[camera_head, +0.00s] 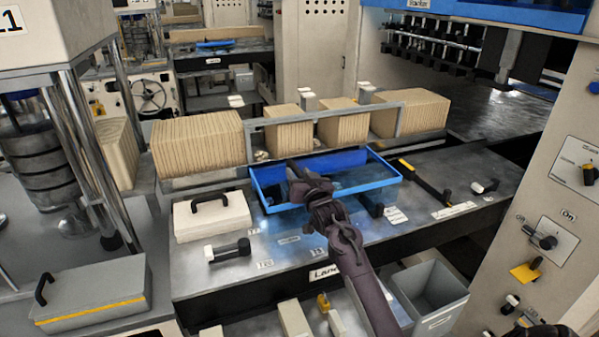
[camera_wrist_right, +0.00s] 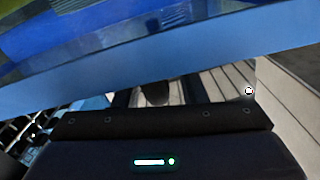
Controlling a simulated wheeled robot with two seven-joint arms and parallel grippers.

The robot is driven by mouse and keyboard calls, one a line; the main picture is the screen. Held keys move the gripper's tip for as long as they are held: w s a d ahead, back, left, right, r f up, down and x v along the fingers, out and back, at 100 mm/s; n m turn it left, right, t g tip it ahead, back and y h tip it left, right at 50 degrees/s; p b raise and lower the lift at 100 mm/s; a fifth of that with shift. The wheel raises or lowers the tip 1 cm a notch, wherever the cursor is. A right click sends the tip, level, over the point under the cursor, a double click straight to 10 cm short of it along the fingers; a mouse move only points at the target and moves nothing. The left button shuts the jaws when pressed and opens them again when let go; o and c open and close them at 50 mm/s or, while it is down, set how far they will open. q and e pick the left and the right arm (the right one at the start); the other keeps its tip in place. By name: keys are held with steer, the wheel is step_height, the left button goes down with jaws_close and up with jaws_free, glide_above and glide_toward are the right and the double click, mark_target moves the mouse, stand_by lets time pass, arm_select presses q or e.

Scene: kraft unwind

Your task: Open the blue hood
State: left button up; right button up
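The blue hood (camera_head: 385,181) is a blue-rimmed frame with a see-through panel, low on the metal table in the middle of the head view. My right arm reaches up from the bottom, and my right gripper (camera_head: 300,172) is over the hood's left part, pointing away from me. In the right wrist view the hood's blue rim (camera_wrist_right: 170,52) crosses close in front of the gripper body. The fingertips are mostly hidden there, so I cannot tell whether they are open or touch the rim. My left gripper is not in view.
Stacks of brown card (camera_head: 198,143) stand behind the hood in a grey metal frame (camera_head: 250,140). A white box with a black handle (camera_head: 212,217) is left of the hood. A black-and-yellow lever (camera_head: 425,181) is to its right. A grey bin (camera_head: 430,293) stands in front.

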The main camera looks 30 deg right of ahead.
steer(key=shift+w, duration=0.1)
jaws_close()
stand_by(0.3)
